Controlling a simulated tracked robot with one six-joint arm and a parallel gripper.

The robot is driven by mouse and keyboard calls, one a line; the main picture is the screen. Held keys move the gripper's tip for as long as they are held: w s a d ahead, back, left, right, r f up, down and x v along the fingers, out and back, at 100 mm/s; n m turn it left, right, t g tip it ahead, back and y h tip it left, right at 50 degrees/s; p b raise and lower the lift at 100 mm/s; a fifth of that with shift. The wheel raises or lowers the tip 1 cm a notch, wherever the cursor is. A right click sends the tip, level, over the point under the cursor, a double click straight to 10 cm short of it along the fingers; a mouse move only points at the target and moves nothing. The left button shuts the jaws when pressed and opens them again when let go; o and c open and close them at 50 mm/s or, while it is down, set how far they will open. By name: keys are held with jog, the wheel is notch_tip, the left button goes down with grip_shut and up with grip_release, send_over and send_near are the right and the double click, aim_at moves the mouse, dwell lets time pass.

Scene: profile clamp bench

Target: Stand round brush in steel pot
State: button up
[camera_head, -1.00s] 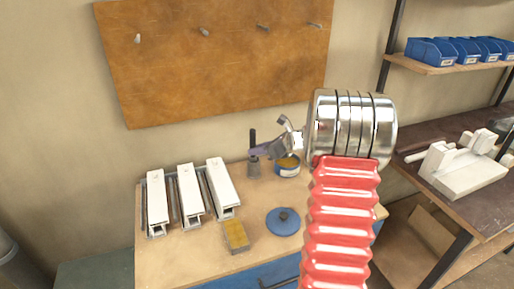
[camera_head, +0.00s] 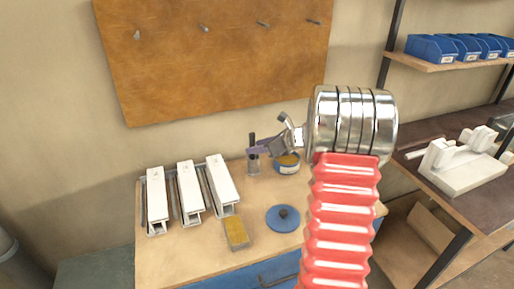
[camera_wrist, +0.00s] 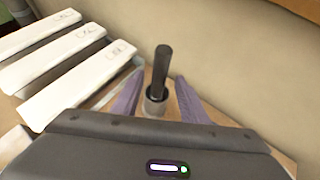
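The round brush shows in the wrist view as a black handle (camera_wrist: 162,65) rising out of a grey round cup, which looks like the steel pot (camera_wrist: 155,105). In the head view the dark handle (camera_head: 252,139) stands nearly upright above the small grey pot (camera_head: 253,167) at the bench's back. The bristles are hidden. My gripper (camera_wrist: 157,90) is open. Its two purple fingers lie on either side of the brush and pot, with gaps visible on both sides. In the head view my gripper (camera_head: 253,150) is beside the handle, just above the pot.
A blue tin (camera_head: 287,168) stands right of the pot, partly behind my wrist. A blue round lid (camera_head: 283,218) and a yellow-topped block (camera_head: 236,232) lie in front. Several white clamp profiles (camera_head: 189,192) stand at left. A brown pegboard (camera_head: 215,60) hangs behind.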

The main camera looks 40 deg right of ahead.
jog(key=v, duration=1.3)
jog(key=shift+s, duration=0.25)
dwell(0.9)
